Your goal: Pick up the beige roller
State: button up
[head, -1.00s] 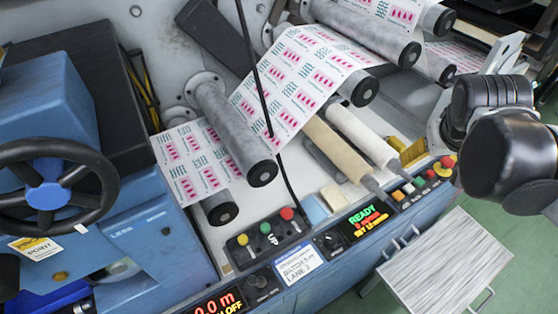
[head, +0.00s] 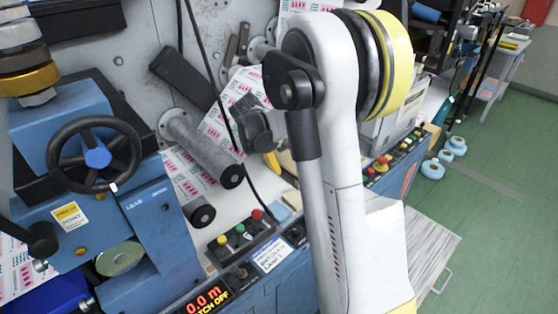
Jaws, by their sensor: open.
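The beige roller (head: 287,161) is almost wholly hidden behind my arm in the head view; only a small pale patch, probably part of it, shows at the arm's left edge. My gripper (head: 262,142), a dark grey shape partly covered by my arm, is over the machine just above and left of that patch. It is open. Its fingertips are hard to make out, and I cannot tell whether it touches the roller.
Grey rollers (head: 202,146) with printed web (head: 222,117) lie left of my gripper. A black cable (head: 214,80) hangs close by. A black handwheel (head: 94,153) stands at left, a button panel (head: 241,236) in front.

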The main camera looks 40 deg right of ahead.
aim_at(295, 163)
jog(key=b+x, duration=0.2)
jog(key=x, duration=0.3)
jog(key=shift+f, duration=0.15)
jog(key=b+x, duration=0.2)
jog(key=x, duration=0.3)
jog(key=shift+w+d+b, duration=0.15)
jog(key=shift+b, duration=0.25)
jog(key=shift+c, duration=0.5)
jog(key=c, duration=1.5)
jog(key=shift+o, duration=0.2)
